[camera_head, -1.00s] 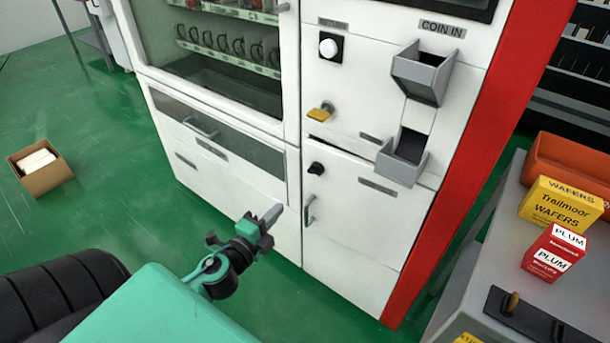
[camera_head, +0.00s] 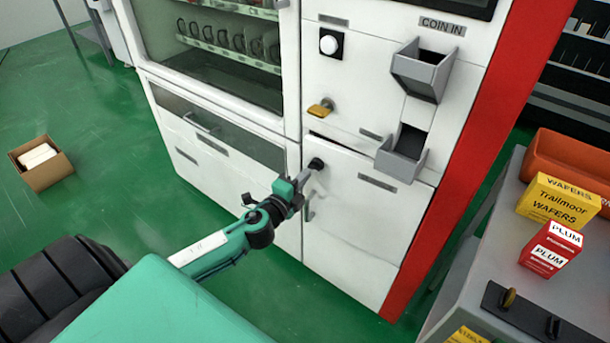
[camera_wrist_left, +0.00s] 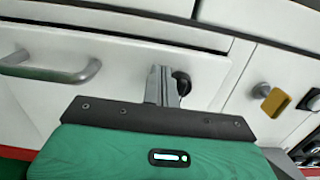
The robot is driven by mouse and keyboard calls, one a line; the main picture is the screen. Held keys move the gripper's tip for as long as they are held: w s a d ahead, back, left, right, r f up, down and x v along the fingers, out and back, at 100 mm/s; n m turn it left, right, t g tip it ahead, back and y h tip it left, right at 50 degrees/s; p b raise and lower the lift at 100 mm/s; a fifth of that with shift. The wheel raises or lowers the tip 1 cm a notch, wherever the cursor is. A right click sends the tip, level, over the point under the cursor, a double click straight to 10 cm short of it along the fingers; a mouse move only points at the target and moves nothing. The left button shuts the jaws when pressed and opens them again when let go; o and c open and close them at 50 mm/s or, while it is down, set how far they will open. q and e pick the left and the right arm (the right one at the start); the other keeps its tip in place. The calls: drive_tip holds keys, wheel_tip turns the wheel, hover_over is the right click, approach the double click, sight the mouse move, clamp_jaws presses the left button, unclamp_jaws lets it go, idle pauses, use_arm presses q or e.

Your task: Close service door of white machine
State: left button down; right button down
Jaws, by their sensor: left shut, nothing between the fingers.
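The white machine (camera_head: 345,240) stands ahead of me. Its service door (camera_head: 370,225) is the lower right panel, with a black knob (camera_head: 316,164) at its upper left and a grey bar handle below. A dark gap shows along the door's top edge; I cannot tell if the door is fully flush. My left gripper (camera_head: 304,175) is shut and empty, its fingertips right by the black knob. In the left wrist view the shut fingers (camera_wrist_left: 162,84) partly cover the knob (camera_wrist_left: 182,82), with the bar handle (camera_wrist_left: 60,68) to the left. Touch cannot be told. My right gripper is out of view.
A yellow key-like handle (camera_head: 320,108) and grey coin trays (camera_head: 422,72) stick out above the door. A grey table (camera_head: 480,270) with wafer and plum boxes stands at the right. A cardboard box (camera_head: 42,166) sits on the open green floor at the left.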

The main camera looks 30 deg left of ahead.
use_arm(q)
drive_tip(key=shift+w, duration=0.5)
drive_tip(key=w, duration=0.3)
drive_tip(key=shift+w+a+r, duration=0.1)
drive_tip(key=shift+w+a, duration=0.05)
drive_tip(key=shift+a+r, duration=0.1)
drive_tip(key=shift+r, duration=0.1)
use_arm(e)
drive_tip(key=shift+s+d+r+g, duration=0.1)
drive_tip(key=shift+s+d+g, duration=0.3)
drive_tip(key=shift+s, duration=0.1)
